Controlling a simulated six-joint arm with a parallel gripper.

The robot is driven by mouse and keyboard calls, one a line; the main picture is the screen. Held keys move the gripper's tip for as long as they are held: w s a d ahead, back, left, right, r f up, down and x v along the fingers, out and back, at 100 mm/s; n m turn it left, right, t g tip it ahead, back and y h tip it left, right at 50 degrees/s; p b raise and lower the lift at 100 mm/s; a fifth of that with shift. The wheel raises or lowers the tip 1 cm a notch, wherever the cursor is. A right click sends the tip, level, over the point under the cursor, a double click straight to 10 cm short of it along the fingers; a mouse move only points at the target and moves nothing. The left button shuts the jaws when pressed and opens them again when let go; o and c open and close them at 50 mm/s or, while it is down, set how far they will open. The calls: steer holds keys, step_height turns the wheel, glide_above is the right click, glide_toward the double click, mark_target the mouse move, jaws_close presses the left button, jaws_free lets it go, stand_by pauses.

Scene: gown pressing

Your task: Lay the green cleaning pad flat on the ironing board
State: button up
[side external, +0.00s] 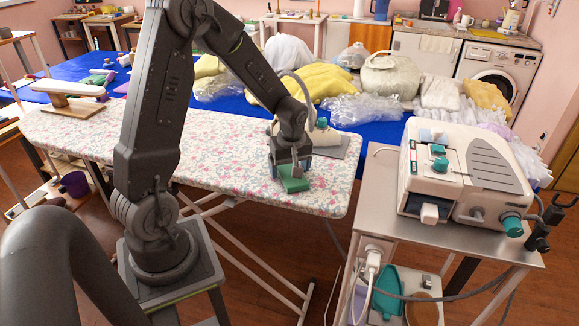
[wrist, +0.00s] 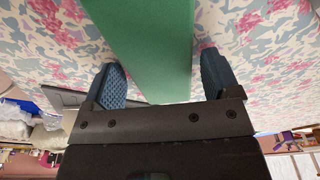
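The green cleaning pad (side external: 293,184) is on the floral ironing board (side external: 235,165), near the board's right end, and looks to be lying on the cover. My gripper (side external: 290,169) is low over the board, right at the pad. In the wrist view, the green pad (wrist: 150,45) runs between the two blue fingers of my gripper (wrist: 162,75). A narrow gap shows between the pad and each finger, so the gripper looks open around it. The pad's far end is cut off by the wrist view's edge, and I cannot tell whether its whole underside touches the board (wrist: 255,60).
A grey iron rest (side external: 345,145) and a cream iron (side external: 315,138) are just behind my gripper. A steam station (side external: 465,175) stands on a metal cart (side external: 385,185) to the right. A sleeve board (side external: 68,90) is at the far left. The board's middle is clear.

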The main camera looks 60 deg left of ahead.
steer(key=shift+o, duration=0.8)
step_height(320, 180, up, 14)
steer(key=d, duration=0.2)
steer(key=shift+s+f, duration=0.15)
steer(key=s+d+r+m+t+h, duration=0.1)
steer(key=s+d+r+m+t, duration=0.1)
steer(key=s+d+m, duration=0.5)
steer(key=s+d+r+m+t, duration=0.3)
steer(key=s+d+m, duration=0.4)
steer(key=d+m, duration=0.2)
steer(key=shift+r+h, duration=0.35)
steer(key=shift+h, duration=0.05)
